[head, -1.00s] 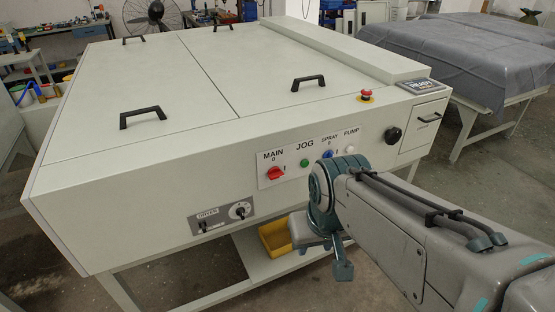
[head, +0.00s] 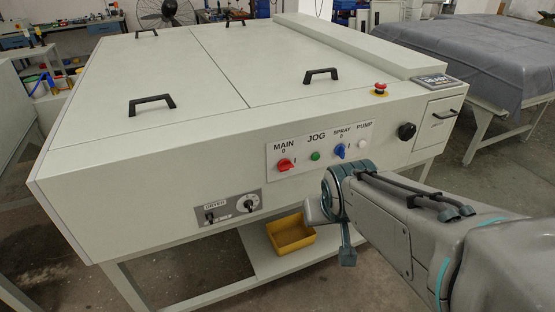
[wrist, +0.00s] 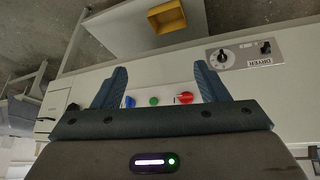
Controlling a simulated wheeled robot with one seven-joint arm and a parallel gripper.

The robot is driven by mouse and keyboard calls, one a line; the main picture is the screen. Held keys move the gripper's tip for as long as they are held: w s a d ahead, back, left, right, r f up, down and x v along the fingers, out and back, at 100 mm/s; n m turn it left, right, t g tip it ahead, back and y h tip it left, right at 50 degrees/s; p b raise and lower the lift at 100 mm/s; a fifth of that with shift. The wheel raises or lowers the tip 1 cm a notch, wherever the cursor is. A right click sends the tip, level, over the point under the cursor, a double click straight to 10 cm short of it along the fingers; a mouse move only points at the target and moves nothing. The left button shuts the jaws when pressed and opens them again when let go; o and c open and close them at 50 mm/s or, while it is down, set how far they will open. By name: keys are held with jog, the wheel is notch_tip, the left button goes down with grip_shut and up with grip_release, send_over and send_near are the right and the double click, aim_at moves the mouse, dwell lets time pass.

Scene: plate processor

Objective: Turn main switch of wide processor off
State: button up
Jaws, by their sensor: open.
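The wide processor (head: 150,170) is a large pale cabinet. Its main switch (head: 285,164) is a red rotary knob under the label MAIN on the white front panel, with 0 above it and I to its right. The red knob also shows in the wrist view (wrist: 184,98), upside down, between the fingers and nearer the right one. My gripper (wrist: 160,80) is open and empty, facing the panel. In the head view my arm's end (head: 335,205) is below and right of the switch, apart from it; the fingers are hard to make out there.
Beside the switch are the green JOG button (head: 316,156), blue SPRAY knob (head: 340,150) and white PUMP button (head: 363,144). The dryer panel (head: 228,209) is lower left. A yellow bin (head: 290,234) sits on the shelf below. A red emergency stop (head: 380,88) is on top.

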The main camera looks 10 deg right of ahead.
jog(key=w+d+f+t+b, duration=0.3)
jog(key=w+f+t+b, duration=0.3)
jog(key=w, duration=0.3)
jog(key=n+t+y+b, duration=0.3)
jog(key=t+y+b, duration=0.3)
jog(key=b, duration=0.3)
send_near(288, 170)
jog(key=x, duration=0.9)
jog(key=shift+w+a+r, duration=0.1)
jog(key=shift+w+a, duration=0.05)
jog(key=c, duration=1)
